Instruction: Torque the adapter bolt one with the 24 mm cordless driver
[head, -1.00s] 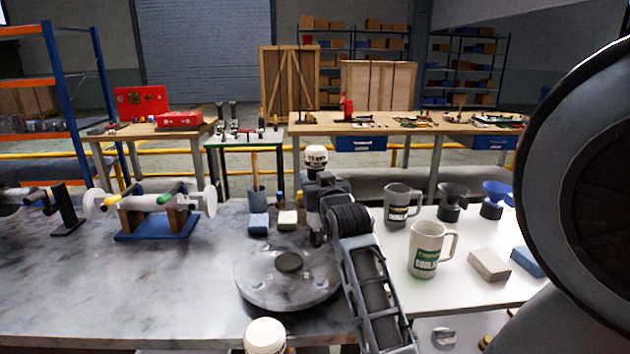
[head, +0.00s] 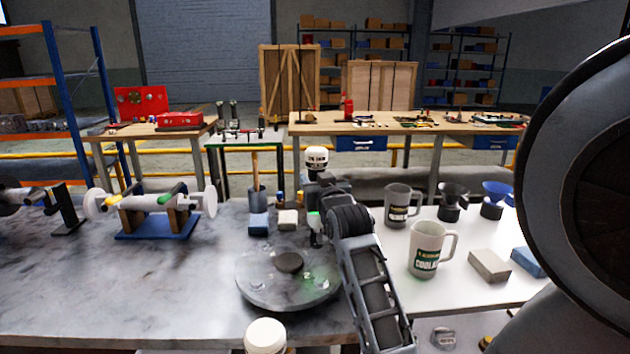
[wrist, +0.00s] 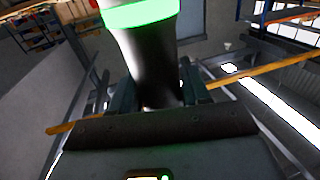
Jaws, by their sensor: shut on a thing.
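The cordless driver (head: 316,160) has a white top cap with dark lettering too small to read surely. It stands upright, nose down, over the far right part of the round grey adapter plate (head: 262,293). A green light glows low on the driver, with a green tint on the plate. My gripper (head: 322,190) is shut on the driver. In the wrist view, my gripper (wrist: 150,98) holds its dark body (wrist: 147,60), with a bright green ring above. Small bolt heads show faintly on the plate. The bolt under the driver's nose is hidden, so contact cannot be told.
Another white-capped object (head: 265,335) stands at the front edge. Mugs (head: 426,250), funnels (head: 453,200) and blocks (head: 489,265) stand on the white surface at right. A shaft on a blue stand (head: 155,228) is at left. The grey bench is clear at front left.

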